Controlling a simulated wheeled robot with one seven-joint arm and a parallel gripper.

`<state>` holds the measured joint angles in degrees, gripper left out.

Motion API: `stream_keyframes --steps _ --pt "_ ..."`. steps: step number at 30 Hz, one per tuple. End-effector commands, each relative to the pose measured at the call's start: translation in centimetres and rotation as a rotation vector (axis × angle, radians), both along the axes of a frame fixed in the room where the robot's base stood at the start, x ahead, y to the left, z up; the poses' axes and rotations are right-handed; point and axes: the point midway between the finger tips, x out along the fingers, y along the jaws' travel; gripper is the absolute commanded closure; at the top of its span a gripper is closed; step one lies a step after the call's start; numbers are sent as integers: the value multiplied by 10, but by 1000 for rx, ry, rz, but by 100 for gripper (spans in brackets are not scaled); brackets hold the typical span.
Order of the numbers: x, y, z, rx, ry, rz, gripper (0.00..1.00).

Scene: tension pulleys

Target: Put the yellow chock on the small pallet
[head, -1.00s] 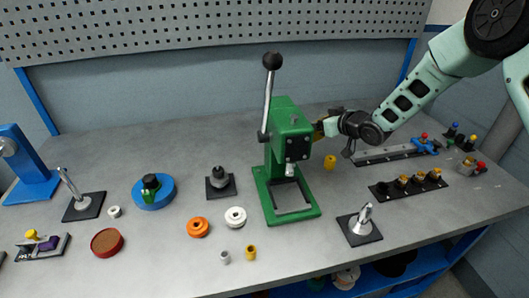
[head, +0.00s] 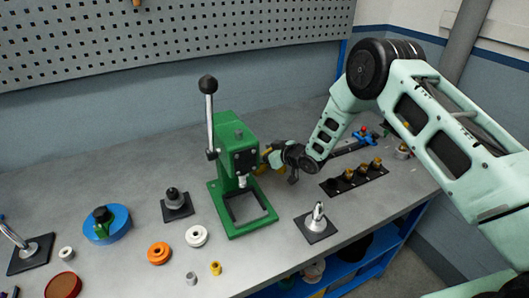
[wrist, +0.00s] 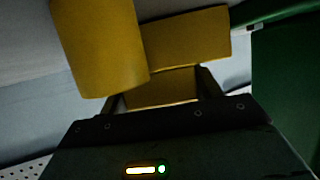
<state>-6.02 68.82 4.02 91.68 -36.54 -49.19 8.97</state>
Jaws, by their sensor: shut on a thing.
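My gripper (head: 274,156) is just right of the green press, low over the bench, partly hidden by its own wrist. It is shut on the yellow chock, which shows as a flat-faced yellow block (wrist: 187,36) beyond my gripper in the wrist view, with a lower face between the fingers (wrist: 160,90). In the head view only a little yellow shows between press and gripper. A separate yellow cylinder (wrist: 98,45) stands close beside the chock in the wrist view. I cannot pick out the small pallet in the current views.
The green press (head: 236,160) with its upright lever stands close left of my gripper. A black strip with several knobs (head: 352,177) lies to the right. A black plate with a metal cone (head: 317,222) is in front. White (head: 196,236) and orange (head: 159,253) rings lie front left.

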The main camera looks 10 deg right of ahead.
Motion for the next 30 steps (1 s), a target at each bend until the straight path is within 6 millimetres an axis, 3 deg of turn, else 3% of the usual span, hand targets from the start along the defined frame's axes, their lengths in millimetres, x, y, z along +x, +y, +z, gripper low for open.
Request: stream_keyframes --steps 2,3,5,6,17,30 --pt "0 0 -2 1 -1 0 66" --pt "0 0 -3 0 0 0 34" --pt "0 0 -2 0 0 0 17" --pt "0 0 -2 0 0 0 15" --pt "-2 -2 1 0 1 -1 15" --pt "-59 -49 30 0 1 -4 15"
